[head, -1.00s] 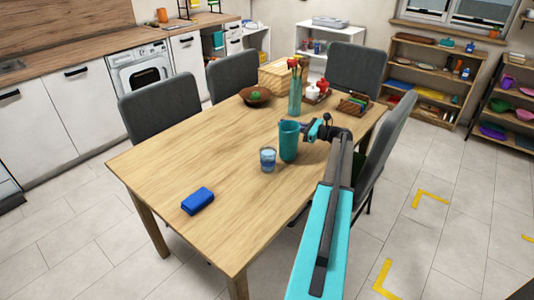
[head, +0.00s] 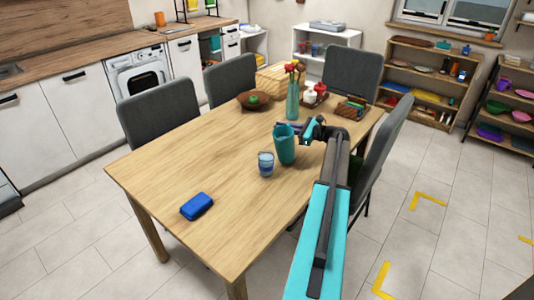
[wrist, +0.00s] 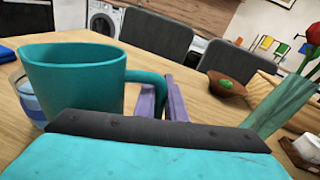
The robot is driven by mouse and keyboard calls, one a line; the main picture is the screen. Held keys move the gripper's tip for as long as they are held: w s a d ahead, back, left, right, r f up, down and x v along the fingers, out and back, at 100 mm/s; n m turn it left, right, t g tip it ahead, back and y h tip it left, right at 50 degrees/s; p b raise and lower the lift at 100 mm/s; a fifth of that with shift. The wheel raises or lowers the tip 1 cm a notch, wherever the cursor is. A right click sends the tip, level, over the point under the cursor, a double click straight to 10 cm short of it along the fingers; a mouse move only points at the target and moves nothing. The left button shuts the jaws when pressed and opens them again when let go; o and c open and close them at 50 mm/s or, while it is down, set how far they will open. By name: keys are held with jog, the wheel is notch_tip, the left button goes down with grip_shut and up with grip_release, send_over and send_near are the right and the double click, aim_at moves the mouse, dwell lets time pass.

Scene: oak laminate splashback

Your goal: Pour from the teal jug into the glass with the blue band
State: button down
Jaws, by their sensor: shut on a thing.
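The teal jug (head: 285,147) is near the right side of the table, leaning slightly to the left. My gripper (head: 309,129) is shut on its handle from the right. In the wrist view the jug (wrist: 75,85) fills the left side, and the gripper fingers (wrist: 166,98) are at its handle. I cannot see the inside of the jug. The glass with the blue band (head: 265,165) stands upright on the table, just left of and nearer than the jug. In the wrist view the glass (wrist: 27,100) is partly hidden behind the jug.
A blue box-like item (head: 197,206) lies at the front of the table (head: 180,155). A green vase (head: 293,102) with flowers stands behind the jug, near a brown bowl (head: 254,100) and a wooden caddy (head: 352,108). The table's left part is clear.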

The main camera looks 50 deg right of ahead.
jog(key=a+r+n+g+h+p, duration=0.1)
jog(key=a+r+n+p, duration=0.2)
jog(key=a+r+p, duration=0.1)
jog(key=shift+w+r+n+h+p, duration=0.2)
jog(key=shift+r+n+h+p, duration=0.25)
jog(key=shift+r, duration=0.4)
jog(key=shift+a+r+g+p, duration=0.2)
jog(key=shift+r+g+p, duration=0.1)
jog(key=shift+r, duration=0.15)
jog(key=shift+w+a+n+g+h+p, duration=0.1)
jog(key=shift+a+n+g+h+p, duration=0.3)
jog(key=shift+n, duration=0.35)
jog(key=shift+a+n+g+h+p, duration=0.2)
jog(key=shift+a+n, duration=0.25)
jog(key=shift+n, duration=0.25)
dwell(3.5)
jog(key=shift+a+r, duration=0.1)
dwell(1.2)
